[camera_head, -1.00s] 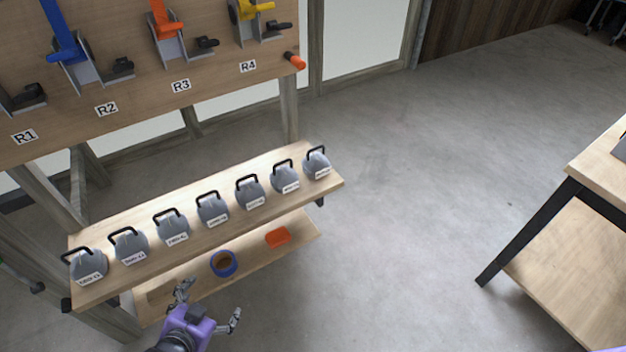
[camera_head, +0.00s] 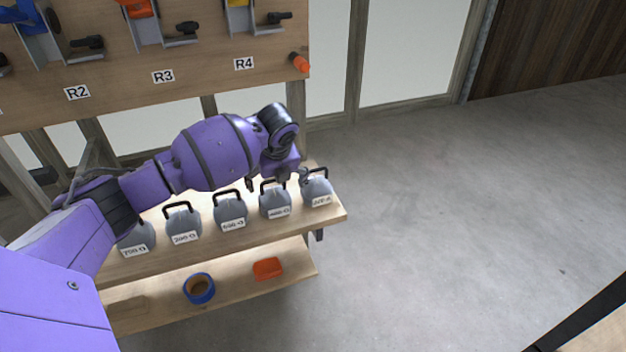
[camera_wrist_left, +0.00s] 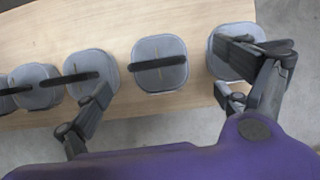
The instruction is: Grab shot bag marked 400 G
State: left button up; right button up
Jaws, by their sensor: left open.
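Grey shot bags with black handles stand in a row on the wooden shelf. Labels further left read 700 G (camera_head: 136,240), 200 G (camera_head: 183,225) and 600 G (camera_head: 230,212). The label on the second bag from the right (camera_head: 274,203) is too blurred to read surely, as is that on the rightmost bag (camera_head: 317,192). My left gripper (camera_head: 292,177) is open just above these last two bags. In the left wrist view, its spread fingers flank one bag (camera_wrist_left: 160,75), whose handle lies below and between them; the right finger overlaps the end bag (camera_wrist_left: 220,68).
A lower shelf (camera_head: 230,290) holds a blue tape roll (camera_head: 199,288) and an orange block (camera_head: 268,268). Above is a wooden board (camera_head: 190,95) with levers and labels R2, R3 and R4. Open floor lies to the right.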

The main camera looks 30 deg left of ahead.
aim_at(274, 192)
pick_arm(q)
jog(key=shift+s+a+f, duration=0.2)
jog(key=shift+s+a, duration=0.05)
jog(key=shift+b+x, duration=0.4)
jog(key=shift+x, duration=0.6)
jog(key=shift+w+f, duration=0.1)
jog(key=shift+f, duration=0.25)
jog(key=x, duration=0.1)
jog(key=b+x, duration=0.1)
jog(key=x, duration=0.1)
jog(key=b+x, duration=0.1)
jog(key=shift+d+f, duration=0.3)
jog(key=shift+a+f, duration=0.15)
jog(key=shift+f, duration=0.1)
jog(key=shift+w+r, duration=0.1)
jog(key=c, duration=1.6)
pick_arm(e)
jog(key=shift+s+f+g, duration=0.15)
jog(key=shift+s+f, duration=0.25)
jog(key=shift+f, duration=0.45)
jog(key=shift+s+f+g, duration=0.15)
jog(key=shift+s+f, duration=0.2)
jog(key=shift+f, duration=0.5)
